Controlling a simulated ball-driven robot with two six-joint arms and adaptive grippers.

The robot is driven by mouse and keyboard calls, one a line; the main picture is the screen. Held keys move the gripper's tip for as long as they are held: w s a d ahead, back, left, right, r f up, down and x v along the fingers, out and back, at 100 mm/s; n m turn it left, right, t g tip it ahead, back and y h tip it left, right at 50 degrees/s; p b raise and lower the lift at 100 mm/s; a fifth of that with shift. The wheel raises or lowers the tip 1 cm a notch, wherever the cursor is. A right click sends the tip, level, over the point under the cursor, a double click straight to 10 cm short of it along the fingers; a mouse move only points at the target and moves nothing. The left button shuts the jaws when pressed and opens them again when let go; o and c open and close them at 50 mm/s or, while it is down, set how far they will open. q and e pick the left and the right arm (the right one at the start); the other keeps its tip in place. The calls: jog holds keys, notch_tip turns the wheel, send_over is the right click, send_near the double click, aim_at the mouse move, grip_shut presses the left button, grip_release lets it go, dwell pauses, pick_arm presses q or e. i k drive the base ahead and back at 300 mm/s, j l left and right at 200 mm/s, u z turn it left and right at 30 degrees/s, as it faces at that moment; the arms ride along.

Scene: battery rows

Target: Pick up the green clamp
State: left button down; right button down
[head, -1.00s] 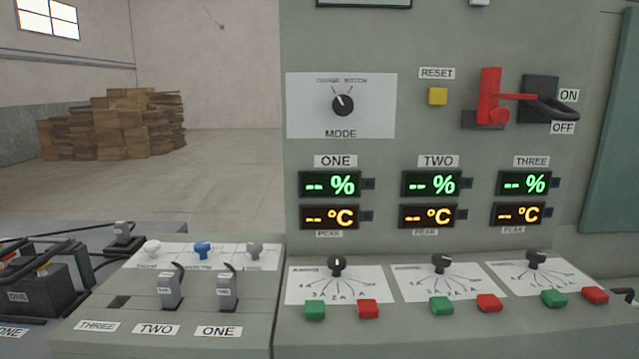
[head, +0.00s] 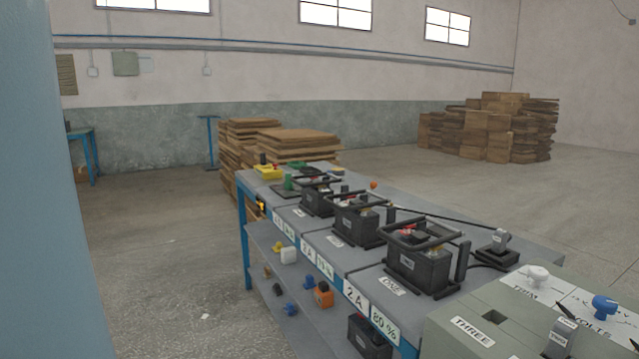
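A small upright green object (head: 288,183) stands near the far end of the bench, beside a dark flat piece. Another low green shape (head: 297,164) lies just behind it at the far edge. Both are too small to tell whether either is the green clamp. Neither of my grippers is in view.
The grey bench (head: 275,207) carries several black batteries, the nearest one (head: 425,268) labelled ONE, with cables. A yellow object (head: 268,172) sits at its far end. A lower shelf (head: 268,243) holds small items. The control console (head: 470,320) is at lower right.

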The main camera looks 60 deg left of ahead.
aim_at(289, 185)
jog(key=u, duration=2.1)
jog(key=i+j, duration=0.1)
